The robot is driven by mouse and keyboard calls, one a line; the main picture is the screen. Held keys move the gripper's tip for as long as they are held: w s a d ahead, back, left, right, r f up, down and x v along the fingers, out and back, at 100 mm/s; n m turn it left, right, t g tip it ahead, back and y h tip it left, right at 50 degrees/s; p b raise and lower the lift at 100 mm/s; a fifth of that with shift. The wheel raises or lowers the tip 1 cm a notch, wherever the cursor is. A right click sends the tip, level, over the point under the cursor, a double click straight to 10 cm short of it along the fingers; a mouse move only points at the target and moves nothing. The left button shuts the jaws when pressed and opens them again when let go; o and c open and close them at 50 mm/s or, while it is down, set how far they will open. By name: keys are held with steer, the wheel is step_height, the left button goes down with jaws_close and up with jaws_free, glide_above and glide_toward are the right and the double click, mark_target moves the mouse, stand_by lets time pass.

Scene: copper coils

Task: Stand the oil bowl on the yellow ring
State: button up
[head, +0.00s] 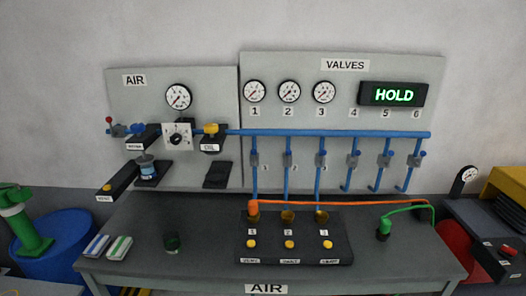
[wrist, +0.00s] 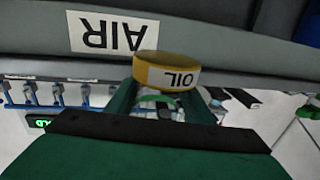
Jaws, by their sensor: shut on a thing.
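The oil bowl (wrist: 178,77) has a yellow band with a white OIL label, upside down in the wrist view. My gripper (wrist: 160,108) is shut on the bowl, its green fingers on either side of a clear-looking part. The gripper and held bowl are not in the head view. On the AIR panel, a yellow collar (head: 211,129) sits above an OIL label (head: 210,147). Below it is an empty dark shelf (head: 217,175). I cannot make out a separate yellow ring.
The bench (head: 205,268) has a dark green cup (head: 172,243), two small blocks (head: 108,246) and a black button box (head: 292,243). A blue-banded bowl (head: 148,170) stands on the left shelf. Orange and green hoses lie at right. Bench top around the cup is clear.

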steer(key=s+d+f, duration=0.2)
steer(key=s+f, duration=0.1)
steer(key=f, duration=0.2)
steer(key=s+d+f+h, duration=0.1)
steer(key=s+d+f, duration=0.1)
steer(key=s+f, duration=0.2)
steer(key=s+d+f+m+h, duration=0.1)
steer(key=s+d+f, duration=0.1)
steer(key=f, duration=0.4)
steer(key=shift+s+d, duration=0.4)
steer(key=shift+s, duration=0.25)
steer(key=shift+s, duration=0.1)
